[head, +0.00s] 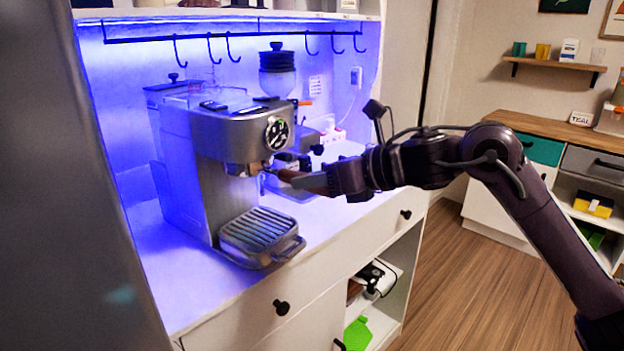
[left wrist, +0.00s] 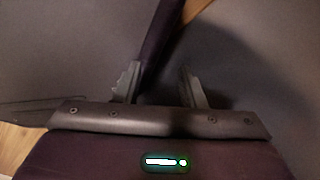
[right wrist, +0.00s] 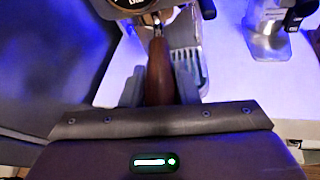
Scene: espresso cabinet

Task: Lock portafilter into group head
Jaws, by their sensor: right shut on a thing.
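The silver espresso machine (head: 198,190) stands on the lit counter, its group head (head: 243,168) under the front overhang. The portafilter's brown handle (head: 286,174) points out from the group head toward the right. My right gripper (head: 308,182) is shut on this handle. In the right wrist view the brown handle (right wrist: 159,75) lies between the fingers, its metal neck reaching up to the machine. The basket is mostly hidden, so how it sits in the group head cannot be told. My left gripper (left wrist: 155,78) shows only in its wrist view, fingers apart and empty.
The slatted drip tray (head: 262,232) lies below the group head. A grinder (head: 277,82) stands behind the machine, and a metal jug (right wrist: 268,32) stands on the counter. Hooks hang from a rail (head: 185,32) above. The counter's front right is clear.

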